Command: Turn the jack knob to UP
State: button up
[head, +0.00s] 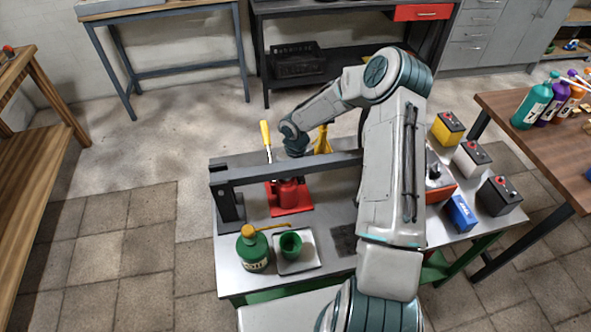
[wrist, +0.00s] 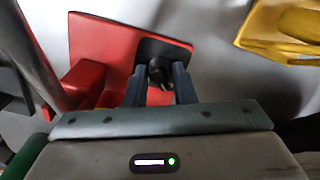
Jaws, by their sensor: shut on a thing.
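The red jack (head: 288,192) stands on the metal bench beneath a dark press frame, with a yellow-gripped lever rising behind it. In the wrist view the jack's red body (wrist: 100,45) fills the upper left. A small black knob (wrist: 160,70) sits at a dark plate on it. My gripper (wrist: 159,77) has one finger on each side of the knob and is shut on it. In the head view the fingers are hidden behind the frame's crossbar. I cannot read any UP marking or tell the knob's setting.
The frame's crossbar (head: 285,170) runs just in front of my wrist. A yellow stand (head: 322,140) is close by, also in the wrist view (wrist: 285,30). A green oil can (head: 254,252) and a tray (head: 308,262) with a green cup are at the front; several batteries stand right.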

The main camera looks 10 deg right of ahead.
dwell(0.5)
jog(key=o, duration=1)
notch_tip(320, 180, up, 14)
jog(key=shift+b, duration=0.3)
jog(key=shift+f, duration=0.1)
jog(key=shift+a, duration=0.1)
